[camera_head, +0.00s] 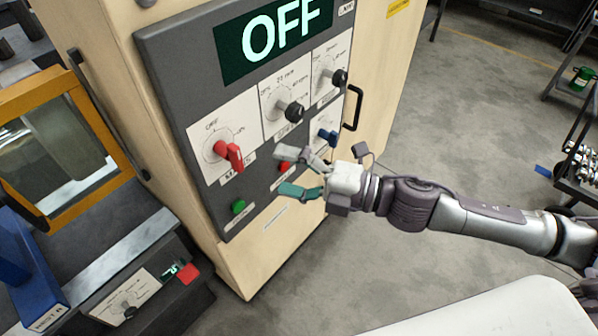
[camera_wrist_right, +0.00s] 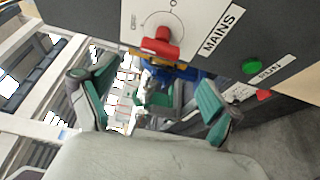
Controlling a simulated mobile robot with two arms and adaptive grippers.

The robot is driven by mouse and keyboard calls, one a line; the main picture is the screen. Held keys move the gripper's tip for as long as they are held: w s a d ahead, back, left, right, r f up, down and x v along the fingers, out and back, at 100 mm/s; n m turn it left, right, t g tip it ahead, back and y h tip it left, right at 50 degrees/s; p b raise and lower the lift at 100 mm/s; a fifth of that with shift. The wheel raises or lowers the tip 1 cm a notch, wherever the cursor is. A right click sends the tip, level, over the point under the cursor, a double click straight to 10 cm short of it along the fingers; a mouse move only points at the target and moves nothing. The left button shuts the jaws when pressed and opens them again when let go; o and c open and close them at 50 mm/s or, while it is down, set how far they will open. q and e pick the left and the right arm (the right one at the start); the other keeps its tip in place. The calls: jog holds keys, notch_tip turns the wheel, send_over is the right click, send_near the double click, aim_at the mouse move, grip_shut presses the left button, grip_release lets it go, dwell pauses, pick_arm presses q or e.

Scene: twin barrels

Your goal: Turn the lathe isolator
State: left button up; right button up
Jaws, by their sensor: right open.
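The lathe isolator is a red switch handle (camera_head: 230,153) on a white plate of the grey control panel (camera_head: 170,80). Its plate reads OFF, and the handle is tilted, pointing down and right. In the right wrist view the red handle (camera_wrist_right: 158,44) sits ahead of the fingers, by the label MAINS. My right gripper (camera_head: 287,172) is open and empty, to the right of the handle and apart from it. In the right wrist view its fingers are spread (camera_wrist_right: 155,100). The display (camera_head: 275,40) above shows OFF. My left gripper is not in view.
Black knobs (camera_head: 294,111) and a blue switch (camera_head: 327,134) are on the same panel. A green button (camera_head: 238,207) sits below the handle. A black door handle (camera_head: 353,107) sticks out at the right. A machine with an orange frame (camera_head: 60,90) stands left.

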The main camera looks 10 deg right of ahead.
jog(key=shift+v, duration=1.2)
jog(key=shift+f, duration=0.1)
